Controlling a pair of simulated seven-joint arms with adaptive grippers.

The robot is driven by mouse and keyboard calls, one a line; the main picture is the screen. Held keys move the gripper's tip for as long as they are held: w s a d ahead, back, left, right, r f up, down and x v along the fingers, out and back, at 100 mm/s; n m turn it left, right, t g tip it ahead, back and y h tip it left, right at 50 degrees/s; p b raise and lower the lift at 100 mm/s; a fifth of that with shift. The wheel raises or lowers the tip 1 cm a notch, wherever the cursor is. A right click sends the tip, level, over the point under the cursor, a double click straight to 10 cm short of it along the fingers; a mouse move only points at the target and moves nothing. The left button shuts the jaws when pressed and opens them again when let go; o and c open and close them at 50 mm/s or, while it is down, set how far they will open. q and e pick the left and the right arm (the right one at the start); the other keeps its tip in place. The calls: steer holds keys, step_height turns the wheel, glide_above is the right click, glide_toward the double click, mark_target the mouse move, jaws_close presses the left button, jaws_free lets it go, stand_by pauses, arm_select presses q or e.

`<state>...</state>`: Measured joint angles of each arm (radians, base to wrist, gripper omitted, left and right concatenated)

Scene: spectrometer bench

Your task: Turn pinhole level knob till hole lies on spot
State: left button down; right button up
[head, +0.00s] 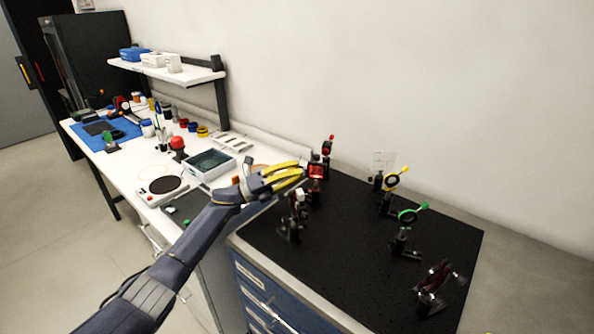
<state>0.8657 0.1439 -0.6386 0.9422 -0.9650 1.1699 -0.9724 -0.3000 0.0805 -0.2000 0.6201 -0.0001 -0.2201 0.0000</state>
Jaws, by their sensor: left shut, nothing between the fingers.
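My left gripper (297,177), with yellow fingers, is shut and empty above the left back part of the black breadboard (345,240). Its fingertips are close to a red optic mount (317,172) on a black post; I cannot tell whether they touch it. Other mounts stand on the board: one with a yellow ring (393,181), one with a green ring (408,215) and a dark one (433,285) at the front right. Which of them holds the pinhole, its level knob and the light spot are too small to tell.
Another dark mount (294,218) stands just below my left gripper. A clear plate (381,163) stands at the back. The white bench (130,175) at left holds a tray (209,164), a scale (161,188) and several small items. The board's middle is clear.

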arm_select(q)
steer(key=c, duration=2.2)
jaws_free()
steer(key=c, duration=1.4)
jaws_free()
steer(key=shift+o, duration=0.2)
steer(key=shift+v, duration=3.75)
